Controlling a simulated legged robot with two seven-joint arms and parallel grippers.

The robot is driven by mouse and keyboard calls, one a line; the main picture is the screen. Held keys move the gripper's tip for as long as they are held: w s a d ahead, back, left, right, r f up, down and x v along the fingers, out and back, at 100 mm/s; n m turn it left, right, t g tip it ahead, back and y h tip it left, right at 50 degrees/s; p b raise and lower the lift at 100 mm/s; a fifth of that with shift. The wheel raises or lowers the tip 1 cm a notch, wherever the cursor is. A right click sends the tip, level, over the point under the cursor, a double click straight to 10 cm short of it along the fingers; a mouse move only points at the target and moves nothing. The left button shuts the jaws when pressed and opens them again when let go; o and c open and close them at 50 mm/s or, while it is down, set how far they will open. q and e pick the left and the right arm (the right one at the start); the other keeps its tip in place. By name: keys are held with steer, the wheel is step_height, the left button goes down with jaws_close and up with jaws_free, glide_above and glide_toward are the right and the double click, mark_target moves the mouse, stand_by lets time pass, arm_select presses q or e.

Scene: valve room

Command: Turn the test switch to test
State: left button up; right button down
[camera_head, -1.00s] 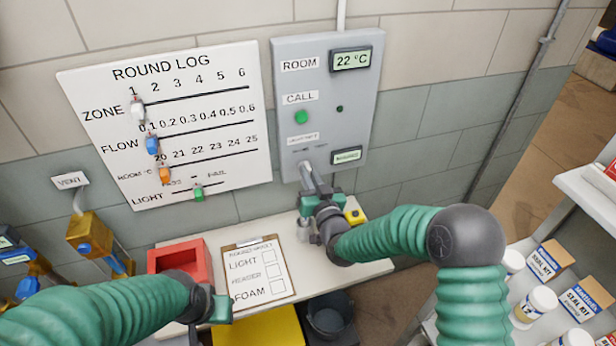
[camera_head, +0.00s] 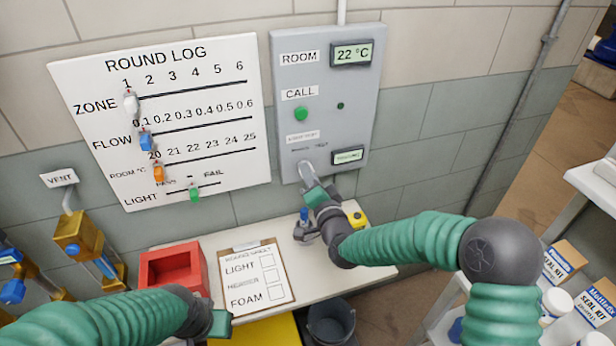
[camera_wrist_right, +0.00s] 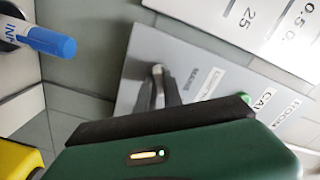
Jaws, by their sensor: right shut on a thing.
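The test switch (camera_head: 306,170) is a grey lever low on the grey wall panel (camera_head: 287,120). Its small labels are too blurred to read. My right gripper (camera_head: 312,188) is at the lever and shut on it, covering its lower part. In the right wrist view the lever (camera_wrist_right: 157,86) rises behind the gripper's dark pad (camera_wrist_right: 165,121). My left gripper (camera_head: 215,324) hangs low at left, apart from the panel; its jaw opening cannot be made out.
A blue marker (camera_head: 304,214) and a yellow item (camera_head: 357,218) are close to my right gripper. The shelf below holds a red bin (camera_head: 203,274) and a clipboard (camera_head: 278,290). A rack (camera_head: 590,181) with boxes stands at right. The panel carries a green call button (camera_head: 301,113).

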steer(key=shift+f+m, duration=0.35)
steer(key=shift+m, duration=0.05)
steer(key=c, duration=1.5)
jaws_free()
steer(key=shift+s+d+r, duration=0.1)
steer(key=shift+d, duration=0.05)
steer(key=shift+r, duration=0.1)
steer(key=v, duration=1.6)
steer(key=shift+s+d+b, duration=0.15)
steer(key=shift+s+b, duration=0.2)
steer(key=shift+b, duration=0.05)
